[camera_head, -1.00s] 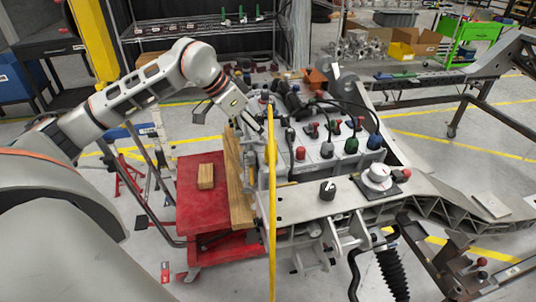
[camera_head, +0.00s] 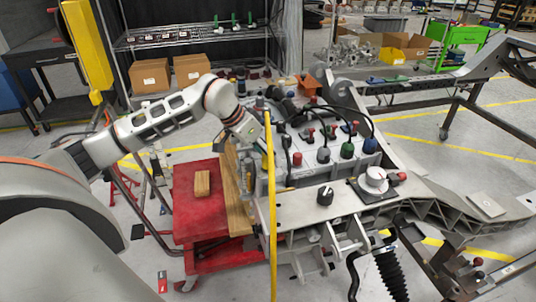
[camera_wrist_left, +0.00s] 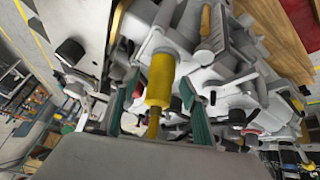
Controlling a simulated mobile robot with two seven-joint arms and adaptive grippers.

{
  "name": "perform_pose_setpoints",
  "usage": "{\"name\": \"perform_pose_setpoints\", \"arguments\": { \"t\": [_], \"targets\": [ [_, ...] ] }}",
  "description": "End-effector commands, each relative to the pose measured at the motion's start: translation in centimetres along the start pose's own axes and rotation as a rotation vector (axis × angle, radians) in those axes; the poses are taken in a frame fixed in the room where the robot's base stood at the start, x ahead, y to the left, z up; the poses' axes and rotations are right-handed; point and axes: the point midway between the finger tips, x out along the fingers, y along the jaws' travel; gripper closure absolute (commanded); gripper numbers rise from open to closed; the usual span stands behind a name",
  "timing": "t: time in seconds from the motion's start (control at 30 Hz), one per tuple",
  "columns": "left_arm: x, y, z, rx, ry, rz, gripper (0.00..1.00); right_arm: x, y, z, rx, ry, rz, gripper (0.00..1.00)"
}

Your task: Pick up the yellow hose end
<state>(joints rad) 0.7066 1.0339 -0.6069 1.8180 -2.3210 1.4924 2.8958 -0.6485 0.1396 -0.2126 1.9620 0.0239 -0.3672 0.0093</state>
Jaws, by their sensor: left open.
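In the head view a yellow hose (camera_head: 272,225) runs nearly straight down in front of the chassis fixture (camera_head: 325,190). Its upper part is beside my left gripper (camera_head: 254,138), which comes in from the left. In the left wrist view the yellow hose end (camera_wrist_left: 160,80) is a thick yellow cylinder with a thinner yellow part below it. It appears between the two green-padded fingers of my left gripper (camera_wrist_left: 158,88). The fingers are open, with visible space on both sides of the yellow cylinder. I cannot tell its depth relative to the fingertips. My right gripper is not in view.
A white block with colored connectors (camera_head: 325,150) and black cables stands just right of my gripper. A wooden board (camera_head: 232,190) and a red cart (camera_head: 200,222) with a small wood block (camera_head: 202,183) are to the left. Shelves stand behind.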

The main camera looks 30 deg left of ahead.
Motion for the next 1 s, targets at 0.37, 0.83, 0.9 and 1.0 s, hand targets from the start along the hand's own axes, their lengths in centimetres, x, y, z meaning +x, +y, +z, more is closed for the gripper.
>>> {"name": "perform_pose_setpoints", "arguments": {
  "t": [0.37,0.83,0.9,1.0],
  "targets": [
    [0.0,0.0,0.0,0.001,0.0,0.0,1.0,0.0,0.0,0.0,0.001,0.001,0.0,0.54],
    [-0.8,0.1,-0.6,0.002,0.004,-0.001,1.0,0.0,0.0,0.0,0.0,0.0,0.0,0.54],
    [-1.5,0.2,-1.0,0.002,0.005,-0.001,1.0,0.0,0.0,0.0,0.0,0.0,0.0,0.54],
    [-2.7,0.4,-1.8,0.002,0.006,-0.001,1.0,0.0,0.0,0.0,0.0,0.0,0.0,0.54]
  ]
}}
